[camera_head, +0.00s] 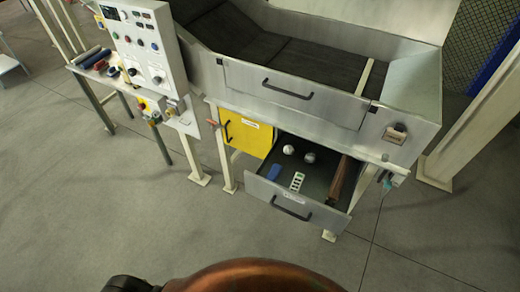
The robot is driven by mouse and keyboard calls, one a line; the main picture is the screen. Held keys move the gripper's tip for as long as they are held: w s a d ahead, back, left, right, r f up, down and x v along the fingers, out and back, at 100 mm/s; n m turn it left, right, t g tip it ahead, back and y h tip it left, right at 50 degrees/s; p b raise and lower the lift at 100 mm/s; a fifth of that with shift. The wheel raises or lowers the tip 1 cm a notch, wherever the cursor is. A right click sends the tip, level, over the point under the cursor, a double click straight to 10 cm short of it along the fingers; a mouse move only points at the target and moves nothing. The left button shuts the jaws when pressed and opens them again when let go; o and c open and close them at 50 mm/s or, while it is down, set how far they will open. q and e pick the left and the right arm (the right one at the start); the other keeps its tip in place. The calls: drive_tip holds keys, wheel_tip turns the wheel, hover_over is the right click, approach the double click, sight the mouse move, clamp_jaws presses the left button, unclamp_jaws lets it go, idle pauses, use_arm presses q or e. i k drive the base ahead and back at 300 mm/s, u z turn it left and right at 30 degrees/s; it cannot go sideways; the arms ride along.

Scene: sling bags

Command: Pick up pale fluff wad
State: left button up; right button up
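A small pale, roundish wad (288,149), which looks like the pale fluff wad, lies at the back left inside an open drawer (290,207) under the machine. A greyer ball (309,157) lies just right of it, apart from it. The drawer also holds a blue block (274,172), a pale strip with dark marks (297,181) and a long brown piece (339,178) along its right side. Neither of my grippers shows in this view.
A yellow door or drawer front (245,134) stands left of the open drawer. Above is a metal machine with a dark belt (290,60). A control panel (148,45) and a side shelf with small items stand left. The floor (150,225) in front is clear.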

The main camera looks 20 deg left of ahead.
sight(288, 151)
drive_tip(key=u, duration=0.05)
drive_tip(key=i, duration=0.95)
